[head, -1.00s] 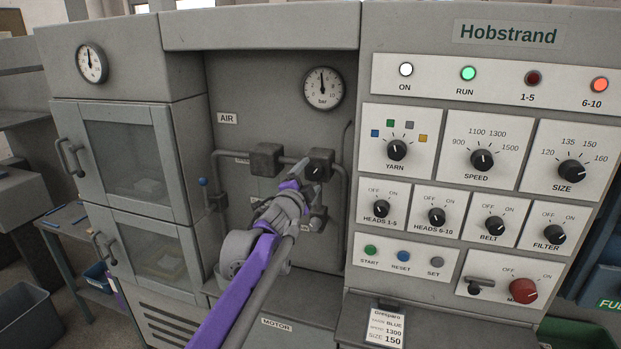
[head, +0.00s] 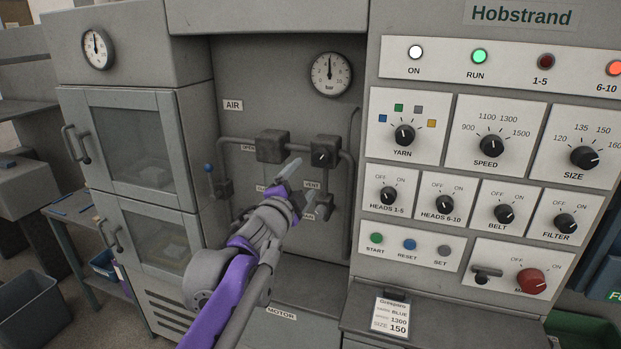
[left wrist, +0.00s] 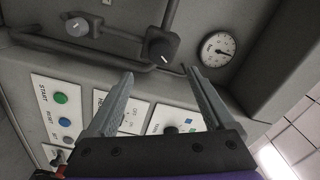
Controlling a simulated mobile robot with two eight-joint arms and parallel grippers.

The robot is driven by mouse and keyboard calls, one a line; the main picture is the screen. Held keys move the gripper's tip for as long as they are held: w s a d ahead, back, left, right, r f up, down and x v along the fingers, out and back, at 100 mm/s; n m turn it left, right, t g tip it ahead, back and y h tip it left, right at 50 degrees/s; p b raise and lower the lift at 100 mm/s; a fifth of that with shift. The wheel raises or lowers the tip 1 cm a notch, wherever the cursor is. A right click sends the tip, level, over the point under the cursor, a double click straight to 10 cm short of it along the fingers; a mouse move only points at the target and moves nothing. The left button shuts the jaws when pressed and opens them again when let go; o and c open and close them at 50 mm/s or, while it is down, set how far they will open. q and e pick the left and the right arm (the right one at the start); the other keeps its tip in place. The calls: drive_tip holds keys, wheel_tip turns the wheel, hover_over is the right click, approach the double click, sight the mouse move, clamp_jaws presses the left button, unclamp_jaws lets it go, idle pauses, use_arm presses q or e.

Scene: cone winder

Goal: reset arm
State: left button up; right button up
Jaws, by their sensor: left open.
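My left arm reaches in from the lower left in the head view. Its gripper (head: 291,179) is in front of the recessed air panel, just below and left of the valve block with the black knob (head: 325,153). In the left wrist view the gripper (left wrist: 160,82) shows two spread fingers with nothing between them. The black knob (left wrist: 162,47) and the gauge (left wrist: 218,48) lie beyond the fingertips there, apart from them. My right gripper does not show in either view.
The control panel with knobs and buttons (head: 410,245) stands to the right of the recess. Two windowed doors (head: 140,140) with handles are on the left. A job card (head: 391,317) sits on the ledge below. Pipes and a lower valve (head: 323,206) are close to my gripper.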

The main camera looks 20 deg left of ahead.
use_arm(q)
drive_tip(key=s+d+f+n+g, duration=0.1)
drive_tip(key=s+f+n+g, duration=0.5)
drive_tip(key=s+f, duration=1)
drive_tip(key=s+d+f+n+g, duration=0.2)
drive_tip(key=s+f+n+g, duration=0.4)
drive_tip(key=s+f, duration=1.1)
drive_tip(key=shift+s+d+f+n+y, duration=0.3)
drive_tip(key=shift+f+n, duration=0.2)
drive_tip(key=shift+n, duration=0.5)
idle(0.9)
idle(1.2)
